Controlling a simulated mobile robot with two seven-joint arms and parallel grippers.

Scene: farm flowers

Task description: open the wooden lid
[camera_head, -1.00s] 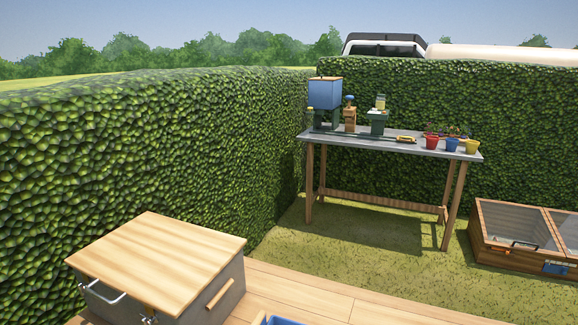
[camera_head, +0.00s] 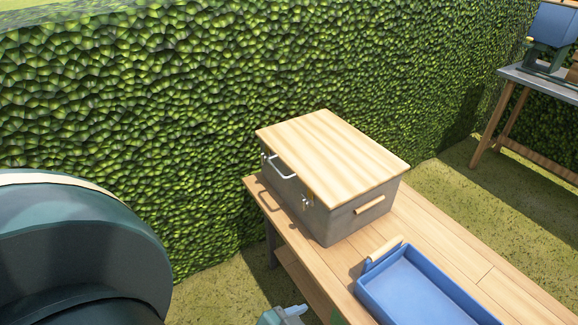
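A grey box stands on a wooden bench, with its wooden lid (camera_head: 332,155) closed flat on top. A silver handle (camera_head: 281,167) is on the lid's near left edge. A metal latch (camera_head: 307,201) shows below the near edge. The grey box body (camera_head: 340,219) has a wooden side handle (camera_head: 370,205) on the side facing right. No gripper can be made out in view, and nothing touches the lid.
A blue tray (camera_head: 366,285) with a wooden handle lies on the bench (camera_head: 455,239), right of the box. A hedge (camera_head: 190,110) stands close behind. A work table (camera_head: 520,78) is at the upper right. A pale teal object (camera_head: 283,315), unclear, is cut off at the bottom.

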